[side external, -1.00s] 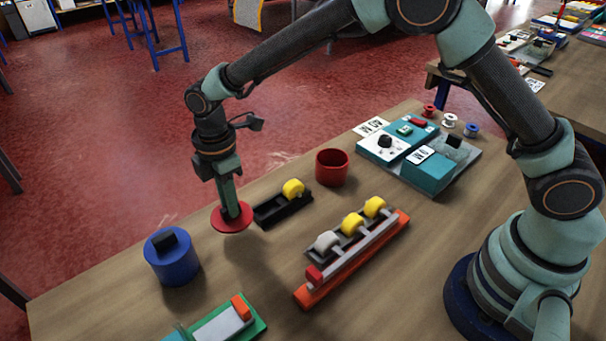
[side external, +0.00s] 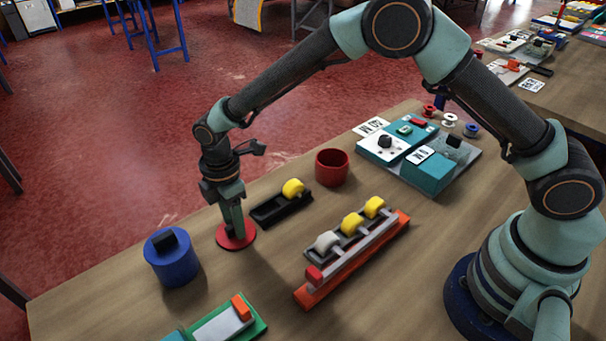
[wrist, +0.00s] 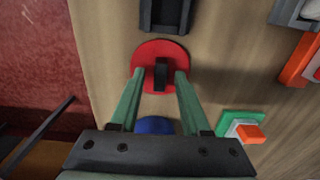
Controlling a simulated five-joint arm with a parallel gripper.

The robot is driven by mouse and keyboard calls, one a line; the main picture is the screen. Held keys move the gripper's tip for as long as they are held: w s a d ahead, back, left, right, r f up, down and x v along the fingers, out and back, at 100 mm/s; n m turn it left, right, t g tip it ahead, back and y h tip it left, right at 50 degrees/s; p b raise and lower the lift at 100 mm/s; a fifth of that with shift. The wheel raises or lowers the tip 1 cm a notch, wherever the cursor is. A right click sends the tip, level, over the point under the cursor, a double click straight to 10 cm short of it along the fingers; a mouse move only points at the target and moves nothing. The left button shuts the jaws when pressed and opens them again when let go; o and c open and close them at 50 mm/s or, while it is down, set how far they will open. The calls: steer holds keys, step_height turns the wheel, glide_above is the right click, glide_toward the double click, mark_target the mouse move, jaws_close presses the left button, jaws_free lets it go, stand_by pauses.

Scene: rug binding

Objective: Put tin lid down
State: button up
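The tin lid is a flat red disc (side external: 247,241) with a black upright knob, also seen in the wrist view (wrist: 173,53). It lies flat on the wooden table, at the left end of a black holder. My gripper (side external: 235,226) points down over the lid. In the wrist view my gripper's (wrist: 159,73) two green fingers stand apart on either side of the knob, with a gap at each side. The red open tin (side external: 332,170) stands upright farther right. The blue tin (side external: 172,266), with a black knob on top, stands to the left of the lid.
The black holder with a yellow roll (side external: 280,207) is close to the lid's right. An orange-based rack of rolls (side external: 350,261) lies nearer my base. A green tray (side external: 229,324) is at the front. Teal control boxes (side external: 430,172) stand at the back right.

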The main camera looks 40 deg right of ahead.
steer(key=shift+r, duration=0.1)
step_height(320, 180, up, 12)
steer(key=s+d+r+m+t, duration=0.1)
steer(key=d+r+m, duration=0.3)
steer(key=d+r, duration=0.35)
steer(key=s+d+r+m+t, duration=0.2)
steer(key=s+d+m, duration=0.5)
steer(key=d, duration=0.1)
steer(key=s+d+r+m+t, duration=0.1)
steer(key=s+d+m+t, duration=0.1)
steer(key=s+d+m, duration=0.5)
steer(key=shift+d+r+t, duration=0.3)
steer(key=shift+d+r, duration=0.05)
steer(key=shift+d, duration=0.9)
